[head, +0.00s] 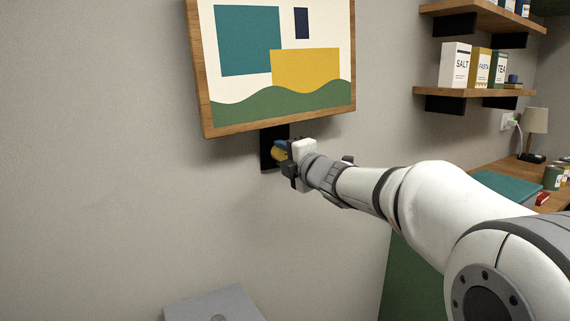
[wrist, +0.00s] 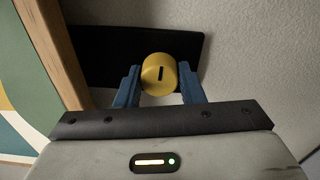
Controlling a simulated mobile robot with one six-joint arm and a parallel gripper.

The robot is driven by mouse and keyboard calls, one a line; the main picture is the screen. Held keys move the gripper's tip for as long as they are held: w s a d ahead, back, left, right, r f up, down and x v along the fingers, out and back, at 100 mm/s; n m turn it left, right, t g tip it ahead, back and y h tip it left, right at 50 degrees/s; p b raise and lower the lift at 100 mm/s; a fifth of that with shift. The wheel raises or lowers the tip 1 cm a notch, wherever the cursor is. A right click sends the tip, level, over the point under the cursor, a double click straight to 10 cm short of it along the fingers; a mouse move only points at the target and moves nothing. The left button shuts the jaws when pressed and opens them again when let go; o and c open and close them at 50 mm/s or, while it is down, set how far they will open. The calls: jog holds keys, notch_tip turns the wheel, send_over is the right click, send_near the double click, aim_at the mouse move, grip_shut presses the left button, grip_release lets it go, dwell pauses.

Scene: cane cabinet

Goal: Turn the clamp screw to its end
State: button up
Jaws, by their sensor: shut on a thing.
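The clamp screw has a round yellow knob (wrist: 159,74) with a dark slot in its face. It sits in front of a black plate (wrist: 90,50) fixed to the wall. In the head view the black plate (head: 268,160) shows below the framed picture, and the yellow knob (head: 279,154) is partly hidden by my gripper. My gripper (wrist: 160,88) has blue fingers on the left and right sides of the knob and is shut on it. In the head view my gripper (head: 283,150) reaches the plate from the right.
A wood-framed picture (head: 204,80) hangs on the wall just above the plate. Shelves (head: 480,93) with boxes are at the upper right. A desk with a lamp (head: 535,122) stands at the right. A grey box-like top (head: 190,311) is below. The wall left of the plate is clear.

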jog(key=shift+n, duration=0.5)
jog(key=o, duration=1)
jog(key=v, duration=0.7)
jog(key=shift+s+d, duration=0.25)
jog(key=shift+s, duration=0.05)
